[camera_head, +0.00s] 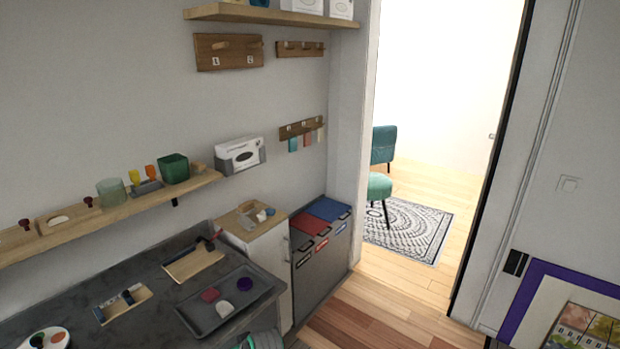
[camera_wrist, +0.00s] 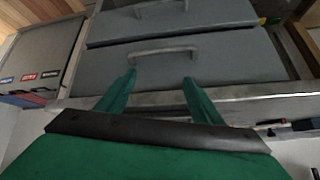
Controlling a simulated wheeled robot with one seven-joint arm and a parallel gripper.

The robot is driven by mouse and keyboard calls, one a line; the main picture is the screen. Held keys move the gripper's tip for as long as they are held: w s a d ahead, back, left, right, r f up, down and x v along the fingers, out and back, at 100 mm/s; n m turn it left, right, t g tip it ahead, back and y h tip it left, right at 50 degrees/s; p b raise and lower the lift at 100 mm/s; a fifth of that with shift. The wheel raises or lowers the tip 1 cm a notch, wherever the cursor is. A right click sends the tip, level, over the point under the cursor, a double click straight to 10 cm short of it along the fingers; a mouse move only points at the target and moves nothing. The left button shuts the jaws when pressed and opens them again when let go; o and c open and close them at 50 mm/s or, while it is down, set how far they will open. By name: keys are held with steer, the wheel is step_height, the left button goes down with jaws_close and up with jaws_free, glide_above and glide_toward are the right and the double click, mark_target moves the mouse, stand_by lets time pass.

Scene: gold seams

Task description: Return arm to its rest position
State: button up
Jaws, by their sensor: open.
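My gripper (camera_wrist: 159,78) shows in the wrist view with two green fingers spread apart. Nothing is between them. The fingers point toward grey drawer fronts (camera_wrist: 222,62) with bar handles; whether they touch is hard to tell, but no handle is gripped. In the head view only a small dark and green part at the bottom edge shows, which may be my arm; my gripper is not clearly visible there.
A dark worktop (camera_head: 140,290) holds a grey tray (camera_head: 200,325) with several small pieces. A wall shelf (camera_head: 120,212) carries cups. Labelled bins (camera_head: 322,250) stand beside a doorway. Wood floor (camera_head: 375,320) is open to the right; a framed picture (camera_head: 540,310) is at far right.

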steer(key=s+d+f+m+t, duration=0.2)
steer(key=s+f+m+t, duration=0.1)
steer(key=s+f, duration=0.6)
steer(key=s+d+f+m+t+h, duration=0.1)
steer(key=s+d, duration=0.3)
steer(key=s, duration=0.4)
steer(key=s+d+m+t+h, duration=0.1)
steer(key=s+d+m, duration=0.1)
steer(key=s+d, duration=0.35)
steer(key=s+d+r+t+h, duration=0.1)
steer(key=s+d+r+t, duration=0.1)
steer(key=s+d+r, duration=0.3)
steer(key=s+d+r+t+h, duration=0.2)
steer(key=s+d+r, duration=0.2)
steer(key=s+r, duration=0.8)
steer(key=s, duration=0.8)
steer(key=shift+s+d+r+m+t, duration=0.2)
steer(key=shift+d+r+m+t, duration=0.1)
steer(key=shift+d+m+t, duration=0.1)
